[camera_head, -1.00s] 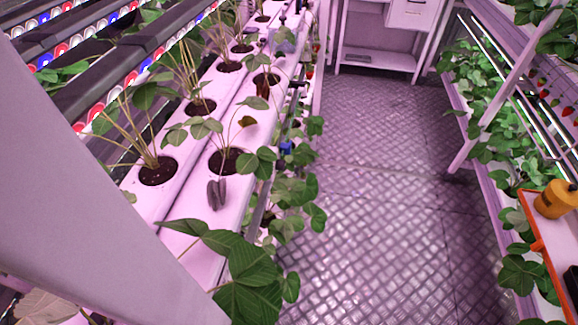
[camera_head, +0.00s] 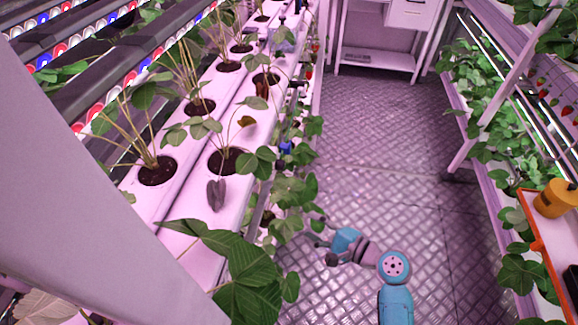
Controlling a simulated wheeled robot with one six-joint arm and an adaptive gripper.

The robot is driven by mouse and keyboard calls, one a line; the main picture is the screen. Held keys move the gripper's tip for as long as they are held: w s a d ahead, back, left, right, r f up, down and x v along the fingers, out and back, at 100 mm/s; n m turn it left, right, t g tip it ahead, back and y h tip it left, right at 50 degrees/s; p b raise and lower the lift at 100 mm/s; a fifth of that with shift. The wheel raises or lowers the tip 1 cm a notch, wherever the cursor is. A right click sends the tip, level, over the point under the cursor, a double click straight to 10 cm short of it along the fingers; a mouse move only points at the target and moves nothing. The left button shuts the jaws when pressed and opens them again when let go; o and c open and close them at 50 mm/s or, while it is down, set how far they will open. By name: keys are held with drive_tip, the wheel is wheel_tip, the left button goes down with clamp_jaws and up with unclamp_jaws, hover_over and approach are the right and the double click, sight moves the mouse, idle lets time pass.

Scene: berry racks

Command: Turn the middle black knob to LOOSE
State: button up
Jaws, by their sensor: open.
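No black knob can be clearly made out in this view. A small dark part (camera_head: 300,84) sticks out from the aisle side of the left rack (camera_head: 205,250), too small to identify. A small blue part (camera_head: 286,148) sits lower on that side, half hidden by leaves. My gripper (camera_head: 314,237) is low in the picture over the aisle, pointing left towards the leaves at the rack's side. It looks empty and its jaws are open. Leaves are close to its fingertips; I cannot tell whether they touch.
Strawberry plants hang over the left rack's edge, with large leaves (camera_head: 250,275) near my gripper. The patterned metal floor (camera_head: 390,150) of the aisle is clear. At right, an orange-edged tray (camera_head: 540,250) holds a yellow container (camera_head: 556,198). A white shelf unit (camera_head: 375,60) stands at the back.

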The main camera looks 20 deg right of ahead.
drive_tip(key=w+d+r+y, duration=0.3)
drive_tip(key=w+r+y, duration=0.1)
drive_tip(key=r, duration=0.4)
drive_tip(key=n+g+y, duration=0.1)
drive_tip(key=g+y, duration=0.1)
approach(280, 165)
drive_tip(key=f+x, duration=0.1)
drive_tip(key=x, duration=0.7)
drive_tip(key=shift+w+d, duration=0.25)
drive_tip(key=shift+w, duration=0.1)
clamp_jaws()
